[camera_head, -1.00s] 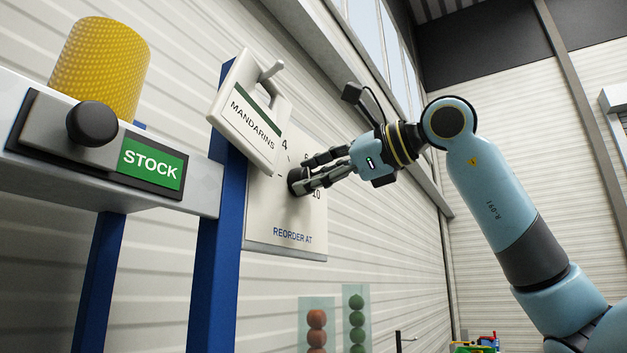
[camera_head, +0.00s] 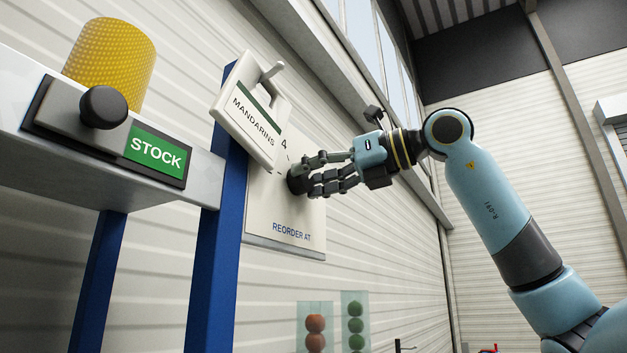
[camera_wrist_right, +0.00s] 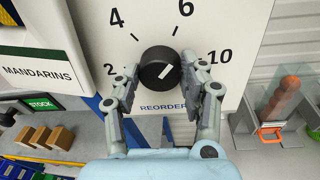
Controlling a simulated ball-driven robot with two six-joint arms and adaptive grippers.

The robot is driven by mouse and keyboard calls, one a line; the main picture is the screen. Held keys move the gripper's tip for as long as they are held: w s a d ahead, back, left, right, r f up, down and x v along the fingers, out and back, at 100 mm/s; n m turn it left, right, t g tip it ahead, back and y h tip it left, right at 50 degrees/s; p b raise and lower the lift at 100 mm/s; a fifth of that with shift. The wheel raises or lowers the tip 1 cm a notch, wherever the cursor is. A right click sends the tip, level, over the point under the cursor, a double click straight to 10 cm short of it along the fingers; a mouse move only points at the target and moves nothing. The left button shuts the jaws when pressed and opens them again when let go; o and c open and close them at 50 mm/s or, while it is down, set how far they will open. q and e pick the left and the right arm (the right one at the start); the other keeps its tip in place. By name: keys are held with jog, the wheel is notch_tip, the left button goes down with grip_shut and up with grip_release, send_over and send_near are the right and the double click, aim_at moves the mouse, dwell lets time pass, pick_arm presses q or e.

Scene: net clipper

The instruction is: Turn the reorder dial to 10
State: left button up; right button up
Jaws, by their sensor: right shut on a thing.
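The reorder dial is a round black knob (camera_wrist_right: 158,68) with a white pointer line, on a pale panel (camera_head: 285,215) marked "REORDER AT". In the right wrist view the numbers 2, 4, 6 and 10 show around it. The pointer line slants up and right, in a direction between the 6 and the 10. My right gripper (camera_head: 303,180) is shut on the knob; in the right wrist view its fingers (camera_wrist_right: 158,82) sit on either side of it. In the head view the fingers hide much of the knob. My left gripper is not in view.
A white MANDARINS tag (camera_head: 250,112) hangs close left of the panel, overlapping its edge, by a blue post (camera_head: 215,250). A STOCK shelf (camera_head: 195,175) with a black knob and yellow cylinder stands at left. Clear tubes of balls (camera_head: 355,325) stand below.

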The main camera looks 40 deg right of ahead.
jog(key=m, duration=0.1)
jog(key=m+b, duration=0.1)
jog(key=m, duration=0.3)
jog(key=shift+f+y+b, duration=0.3)
jog(key=shift+y+b, duration=0.05)
jog(key=shift+y, duration=0.05)
jog(key=shift+m+t+b, duration=0.3)
jog(key=shift+m+b, duration=0.3)
jog(key=shift+m, duration=1.3)
jog(key=o, duration=1.1)
jog(key=shift+o, duration=0.4)
jog(key=shift+d+r, duration=0.1)
jog(key=shift+r, duration=0.1)
